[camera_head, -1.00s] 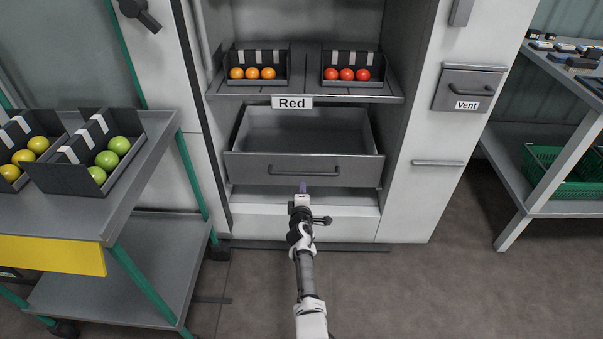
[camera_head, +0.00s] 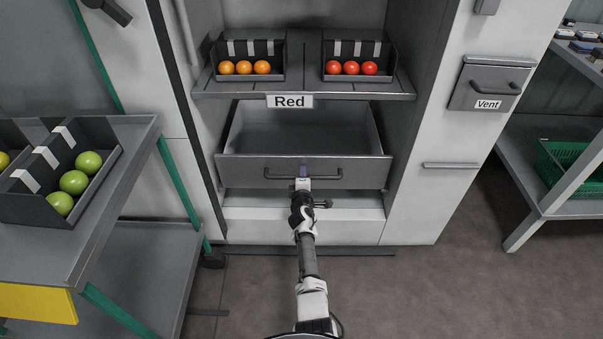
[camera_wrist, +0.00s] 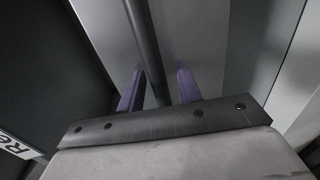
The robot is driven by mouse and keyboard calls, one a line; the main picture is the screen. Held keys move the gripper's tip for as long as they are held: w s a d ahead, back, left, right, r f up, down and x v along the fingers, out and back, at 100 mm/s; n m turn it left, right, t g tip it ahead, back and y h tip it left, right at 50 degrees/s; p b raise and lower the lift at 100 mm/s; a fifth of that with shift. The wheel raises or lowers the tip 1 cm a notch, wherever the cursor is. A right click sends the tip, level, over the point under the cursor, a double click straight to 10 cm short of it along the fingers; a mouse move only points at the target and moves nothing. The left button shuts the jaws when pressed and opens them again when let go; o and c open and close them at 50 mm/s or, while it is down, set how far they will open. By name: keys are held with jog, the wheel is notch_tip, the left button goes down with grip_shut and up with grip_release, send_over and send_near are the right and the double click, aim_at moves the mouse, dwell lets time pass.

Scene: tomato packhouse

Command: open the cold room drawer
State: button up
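The grey cold room drawer (camera_head: 230,170) is pulled out, and its empty inside shows below the shelf labelled Red. Its dark bar handle (camera_head: 268,174) runs across the front and shows in the wrist view as a bar (camera_wrist: 145,45). My gripper (camera_head: 303,172) is at the middle of this handle. In the wrist view its two purple fingers (camera_wrist: 158,88) stand apart on either side of the bar, with a gap on each side. The gripper hides the middle of the handle in the head view.
Above the drawer, a shelf (camera_head: 300,92) holds a crate of orange tomatoes (camera_head: 252,77) and one of red (camera_head: 355,79). A cart (camera_head: 125,215) with green tomatoes (camera_head: 73,182) stands at left. A Vent drawer (camera_head: 468,80) and a table (camera_head: 560,205) are at right.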

grip_shut()
dwell(0.3)
jog(key=shift+s, duration=0.1)
